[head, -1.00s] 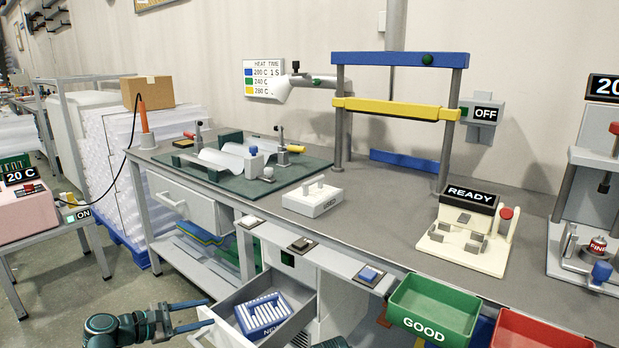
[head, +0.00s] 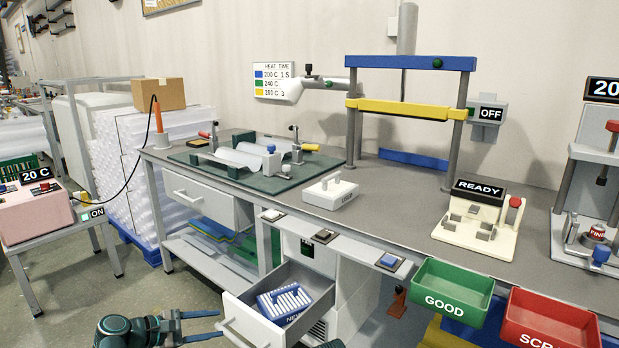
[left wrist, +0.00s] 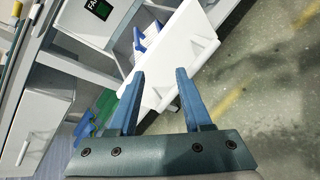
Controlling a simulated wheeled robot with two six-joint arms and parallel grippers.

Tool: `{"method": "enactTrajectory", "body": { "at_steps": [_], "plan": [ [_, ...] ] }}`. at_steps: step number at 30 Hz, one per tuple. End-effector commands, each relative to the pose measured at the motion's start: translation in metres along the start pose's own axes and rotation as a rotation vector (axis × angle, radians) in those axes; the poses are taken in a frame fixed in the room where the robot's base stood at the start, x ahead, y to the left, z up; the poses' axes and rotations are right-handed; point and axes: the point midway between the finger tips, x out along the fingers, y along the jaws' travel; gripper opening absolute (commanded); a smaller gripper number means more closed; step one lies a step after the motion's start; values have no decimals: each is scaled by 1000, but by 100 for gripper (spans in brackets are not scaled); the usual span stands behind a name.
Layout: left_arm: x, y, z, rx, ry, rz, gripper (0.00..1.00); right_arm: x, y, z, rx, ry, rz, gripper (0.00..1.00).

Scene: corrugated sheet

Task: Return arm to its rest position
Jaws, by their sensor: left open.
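My left gripper (head: 221,325) is in the lower left of the head view, with its two blue fingers spread and nothing between them. It is just left of the white handle (head: 241,330) of an open drawer (head: 325,309) and looks apart from it. In the left wrist view the open fingers (left wrist: 160,73) point toward the white drawer front (left wrist: 187,58). Inside the drawer lies a blue holder with white pieces (head: 284,300), labelled NEW.
The grey workbench (head: 390,208) runs along the wall, with a READY fixture (head: 476,220) and a press frame (head: 410,106). A green GOOD bin (head: 461,292) and a red bin (head: 550,319) hang at its front. Floor left of my gripper is clear.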

Motion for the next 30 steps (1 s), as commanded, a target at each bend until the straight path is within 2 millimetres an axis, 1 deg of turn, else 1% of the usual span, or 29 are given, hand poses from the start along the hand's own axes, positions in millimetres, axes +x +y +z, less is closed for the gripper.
{"method": "enactTrajectory", "body": {
  "at_steps": [1,5,11,14,17,19,21,24,27,30],
  "plan": [
    [7,-6,4,24,3,-26,49,0,0,0,0,0,0,50],
    [22,-23,11,99,20,-99,49,-1,0,0,0,0,0,50],
    [53,-62,25,278,46,-270,49,-2,0,0,0,0,0,50],
    [68,-87,34,394,55,-375,49,-3,0,0,0,0,0,50],
    [82,-119,44,549,59,-516,49,-5,0,0,1,0,0,50],
    [92,-147,53,696,56,-643,49,-6,1,0,1,0,1,50],
    [97,-174,61,860,46,-784,49,-7,1,1,1,0,1,50],
    [98,-204,69,1071,27,-963,49,-8,1,1,1,-1,1,50],
    [96,-222,74,1241,7,-1108,49,-9,1,1,2,-1,1,50],
    [92,-235,78,1383,-14,-1227,49,-10,1,1,2,-1,1,50]
  ]
}}
